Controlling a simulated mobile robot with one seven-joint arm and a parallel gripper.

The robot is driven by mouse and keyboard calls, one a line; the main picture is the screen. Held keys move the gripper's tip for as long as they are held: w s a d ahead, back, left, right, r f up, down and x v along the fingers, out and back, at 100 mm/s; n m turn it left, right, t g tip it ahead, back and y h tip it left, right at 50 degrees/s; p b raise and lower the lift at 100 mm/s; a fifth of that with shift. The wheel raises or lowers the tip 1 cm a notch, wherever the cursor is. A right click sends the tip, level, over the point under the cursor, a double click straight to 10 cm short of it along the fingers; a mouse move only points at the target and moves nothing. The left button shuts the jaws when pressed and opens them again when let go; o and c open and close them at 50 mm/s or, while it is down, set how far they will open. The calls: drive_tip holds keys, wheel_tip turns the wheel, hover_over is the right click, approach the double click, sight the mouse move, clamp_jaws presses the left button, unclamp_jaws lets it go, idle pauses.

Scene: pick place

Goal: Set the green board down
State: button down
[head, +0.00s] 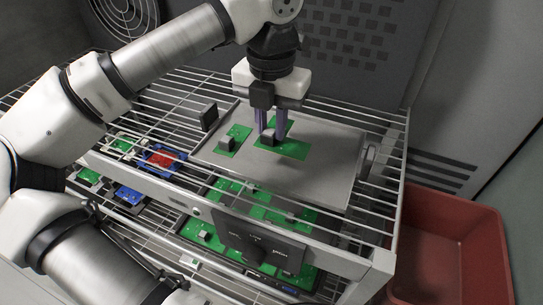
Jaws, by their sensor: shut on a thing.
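The green board (293,150) is a small circuit board with a grey block on it, over the middle of the grey tray (335,172). My gripper (273,133) points down, with its purple-grey fingers shut on the board near the grey block. The fingertips are partly hidden by that block. The board looks level and very near the tray's surface; I cannot tell whether it touches. A second green board (240,133), also with a grey block, lies on the tray to the left.
The tray rests on a wire rack (385,140). Below are several green boards, a red board (163,159) and a blue board (130,196). A dark block (209,117) stands by the tray's left edge. A red bin (455,245) is at right. The tray's right part is bare.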

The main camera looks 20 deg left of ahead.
sight(271, 160)
drive_tip(key=shift+f+b, duration=1.35)
drive_tip(key=shift+f, duration=1.2)
drive_tip(key=shift+f, duration=0.2)
drive_tip(key=c, duration=1.3)
unclamp_jaws()
drive_tip(key=shift+o, duration=0.2)
wheel_tip(271, 160, up, 12)
drive_tip(key=shift+r, duration=0.25)
